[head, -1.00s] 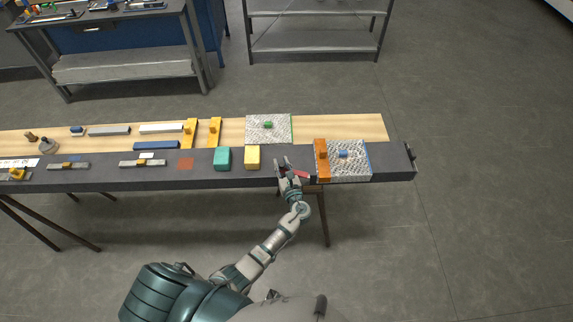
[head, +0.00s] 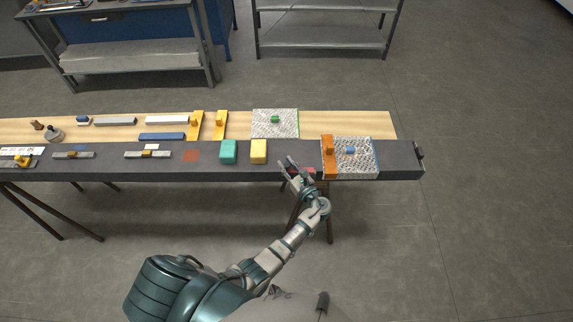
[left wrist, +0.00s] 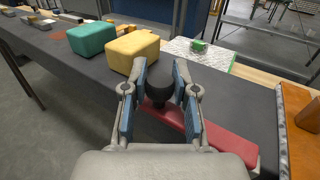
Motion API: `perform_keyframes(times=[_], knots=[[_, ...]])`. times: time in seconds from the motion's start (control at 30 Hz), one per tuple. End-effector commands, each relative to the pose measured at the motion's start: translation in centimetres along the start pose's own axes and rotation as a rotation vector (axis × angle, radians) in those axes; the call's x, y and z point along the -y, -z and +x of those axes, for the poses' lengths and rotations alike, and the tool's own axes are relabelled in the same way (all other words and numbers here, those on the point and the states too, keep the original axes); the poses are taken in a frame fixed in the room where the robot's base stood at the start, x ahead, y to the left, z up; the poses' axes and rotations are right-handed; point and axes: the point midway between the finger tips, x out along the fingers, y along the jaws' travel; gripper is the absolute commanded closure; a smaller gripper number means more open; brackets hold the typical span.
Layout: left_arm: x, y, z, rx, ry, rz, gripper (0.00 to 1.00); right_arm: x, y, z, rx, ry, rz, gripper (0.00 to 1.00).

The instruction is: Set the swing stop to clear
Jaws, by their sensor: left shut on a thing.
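The swing stop (left wrist: 218,138) is a red bar with a round black knob (left wrist: 161,95) at one end. In the left wrist view it runs from the knob toward the lower right, along the dark table strip. My left gripper (left wrist: 160,80) is shut on the black knob, with one blue-padded finger on each side. In the head view the gripper (head: 287,164) is at the front of the table and the red bar (head: 308,170) shows beside it, partly hidden by the hand. My right gripper is not in view.
A yellow block (head: 258,151) and a teal block (head: 228,152) stand left of the hand. An orange bar (head: 328,157) and a textured plate with a blue piece (head: 351,151) are to the right. Another textured plate with a green piece (head: 275,119) lies behind.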

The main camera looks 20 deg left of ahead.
Motion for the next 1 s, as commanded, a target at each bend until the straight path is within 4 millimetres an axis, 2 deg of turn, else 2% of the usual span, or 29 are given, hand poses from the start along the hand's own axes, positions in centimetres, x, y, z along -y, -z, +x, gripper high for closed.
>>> perform_keyframes(times=[0.03, 0.07, 0.13, 0.17, 0.37, 0.43, 0.57, 0.67, 1.0], knots=[[0.2, -0.1, -0.1, 0.001, 0.004, -0.002, 1.0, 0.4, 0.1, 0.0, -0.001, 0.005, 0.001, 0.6], [0.2, -0.1, -0.1, 0.001, 0.004, -0.002, 0.67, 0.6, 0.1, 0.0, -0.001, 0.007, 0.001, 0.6], [0.1, -0.1, 0.0, 0.001, 0.003, -0.002, 0.5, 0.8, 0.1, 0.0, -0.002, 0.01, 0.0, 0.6], [0.1, -0.1, 0.0, 0.001, 0.003, -0.002, 0.45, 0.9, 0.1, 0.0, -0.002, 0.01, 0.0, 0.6], [0.0, 0.0, 0.0, 0.0, 0.002, -0.001, 0.45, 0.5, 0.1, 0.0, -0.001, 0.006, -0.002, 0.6], [0.0, 0.0, 0.0, 0.0, 0.002, 0.0, 0.45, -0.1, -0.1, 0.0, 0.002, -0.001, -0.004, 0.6], [0.1, 0.1, -0.9, -0.002, 0.003, 0.0, 0.45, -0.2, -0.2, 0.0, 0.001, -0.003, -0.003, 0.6], [0.1, 0.1, -2.6, -0.002, 0.003, 0.0, 0.45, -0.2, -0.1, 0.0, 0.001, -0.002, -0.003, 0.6], [0.2, 0.1, -9.9, -0.002, 0.004, 0.001, 0.45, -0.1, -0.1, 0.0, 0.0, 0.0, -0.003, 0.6]])
